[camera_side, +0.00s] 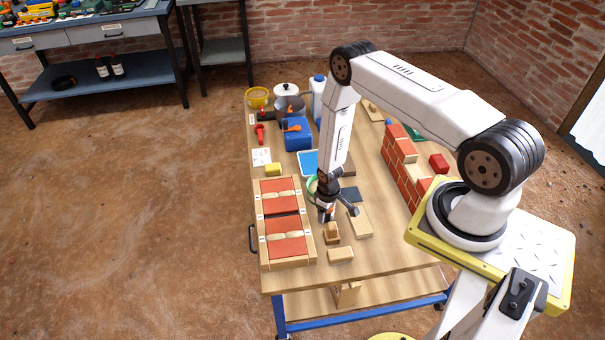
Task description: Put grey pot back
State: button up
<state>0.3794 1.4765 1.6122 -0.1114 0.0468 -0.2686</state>
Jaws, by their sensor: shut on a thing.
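My gripper (327,212) is low over the near middle of the wooden workbench (390,255), right of a framed tray with red panels (285,222). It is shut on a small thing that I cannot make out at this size. A pale grey lidded pot with a dark knob (286,89) stands at the bench's far left. A darker grey-brown round vessel (291,104) is just in front of it. I cannot tell which is the grey pot, or whether the held thing is one.
Small wooden blocks (340,255) lie close to my gripper. A green-rimmed round thing (312,187) is partly hidden behind it. A brick wall piece (400,165) stands to the right. A blue box (297,134) and a yellow bucket (257,97) are at the far left.

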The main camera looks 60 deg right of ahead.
jog(key=shift+f, duration=0.2)
jog(key=o, duration=1.2)
jog(key=shift+r, duration=0.1)
jog(key=shift+r, duration=6)
